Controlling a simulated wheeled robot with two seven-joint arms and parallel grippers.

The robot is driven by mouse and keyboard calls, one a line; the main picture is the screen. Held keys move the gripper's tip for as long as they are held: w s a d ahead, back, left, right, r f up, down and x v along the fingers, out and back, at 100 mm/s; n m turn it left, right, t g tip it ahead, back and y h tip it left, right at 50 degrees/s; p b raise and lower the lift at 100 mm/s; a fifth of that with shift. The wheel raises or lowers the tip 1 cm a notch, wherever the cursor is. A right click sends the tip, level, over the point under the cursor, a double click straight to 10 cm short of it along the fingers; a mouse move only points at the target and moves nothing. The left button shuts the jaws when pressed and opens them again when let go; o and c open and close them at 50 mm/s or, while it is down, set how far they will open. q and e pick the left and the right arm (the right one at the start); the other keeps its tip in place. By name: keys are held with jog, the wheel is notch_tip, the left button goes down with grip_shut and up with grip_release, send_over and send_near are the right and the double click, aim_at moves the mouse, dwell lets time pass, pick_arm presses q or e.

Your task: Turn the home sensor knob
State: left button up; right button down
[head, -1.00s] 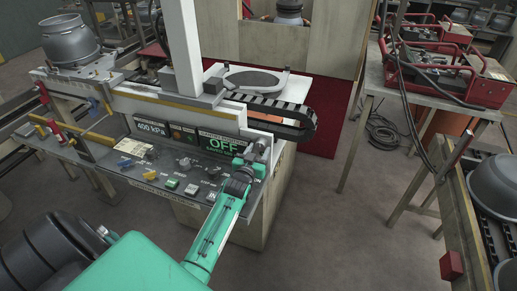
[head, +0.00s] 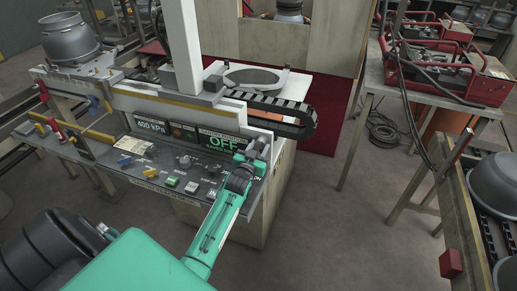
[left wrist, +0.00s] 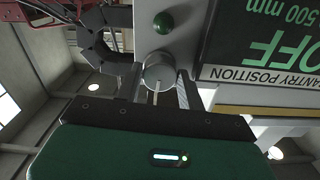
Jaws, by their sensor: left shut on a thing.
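The home sensor knob (left wrist: 158,70) is a small round grey knob with a pale line, seen in the left wrist view on a light grey plate. My left gripper (left wrist: 160,88) has one finger on each side of the knob and is shut on it. In the head view my left gripper (head: 252,157) is at the right end of the control panel (head: 150,172), beside the green OFF display (head: 222,143); there it hides the knob. My right gripper is not in view.
A green round button (left wrist: 162,22) sits close to the knob. A black cable chain (head: 290,115) curves just behind my gripper. Several switches and a green button (head: 171,182) line the panel. The floor (head: 330,225) to the right is clear.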

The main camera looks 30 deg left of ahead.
pick_arm(q)
jog(key=m, duration=0.5)
jog(key=shift+m+b, duration=0.4)
dwell(0.4)
jog(key=o, duration=0.7)
jog(key=shift+s, duration=0.1)
jog(key=b+v, duration=0.3)
jog(key=v, duration=1)
jog(key=shift+s+b, duration=0.35)
jog(key=shift+b, duration=0.05)
